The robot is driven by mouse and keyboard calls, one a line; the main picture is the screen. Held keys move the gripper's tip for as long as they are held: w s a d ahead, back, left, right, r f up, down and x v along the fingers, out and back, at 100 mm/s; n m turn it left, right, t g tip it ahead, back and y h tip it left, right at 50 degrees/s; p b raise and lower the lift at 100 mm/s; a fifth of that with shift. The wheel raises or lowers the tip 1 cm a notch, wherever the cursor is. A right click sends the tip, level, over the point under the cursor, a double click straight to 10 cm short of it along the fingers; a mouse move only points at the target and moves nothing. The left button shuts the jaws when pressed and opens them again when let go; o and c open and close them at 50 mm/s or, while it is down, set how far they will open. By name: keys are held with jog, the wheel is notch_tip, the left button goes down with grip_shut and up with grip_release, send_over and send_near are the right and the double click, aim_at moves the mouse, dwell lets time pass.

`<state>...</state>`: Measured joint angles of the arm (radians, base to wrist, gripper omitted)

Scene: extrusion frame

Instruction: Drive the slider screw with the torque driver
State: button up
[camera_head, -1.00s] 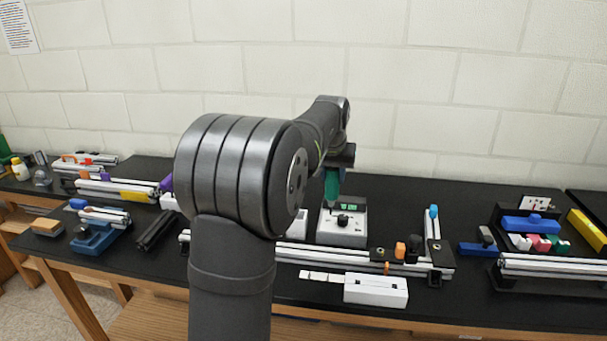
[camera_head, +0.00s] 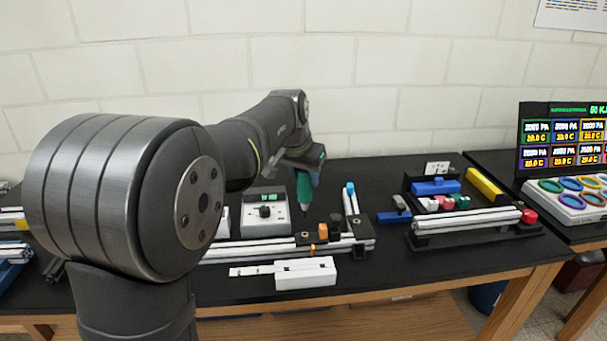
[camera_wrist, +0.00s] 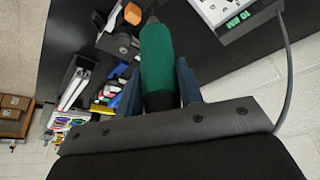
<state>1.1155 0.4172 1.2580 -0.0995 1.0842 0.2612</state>
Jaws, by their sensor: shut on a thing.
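My gripper (camera_head: 306,168) is shut on the green torque driver (camera_head: 304,190), which hangs upright, tip down, above the bench. In the head view the tip is just right of the white control box and behind the extrusion frame (camera_head: 240,254). In the wrist view the driver (camera_wrist: 157,55) lies between the two blue fingers (camera_wrist: 160,88). The frame carries an orange block (camera_head: 323,231) and black blocks, one (camera_head: 304,239) left of the orange block. The slider screw is too small to make out. The tip appears apart from the frame.
The white control box (camera_head: 265,223) with a knob stands behind the frame. A white box (camera_head: 305,272) lies in front. A blue-capped rail (camera_head: 350,200) rises at the frame's right end.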

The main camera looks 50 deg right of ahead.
aim_at(305, 188)
jog(key=shift+f, duration=3.55)
dwell(0.6)
jog(key=shift+r, duration=1.7)
jog(key=shift+r, duration=1.5)
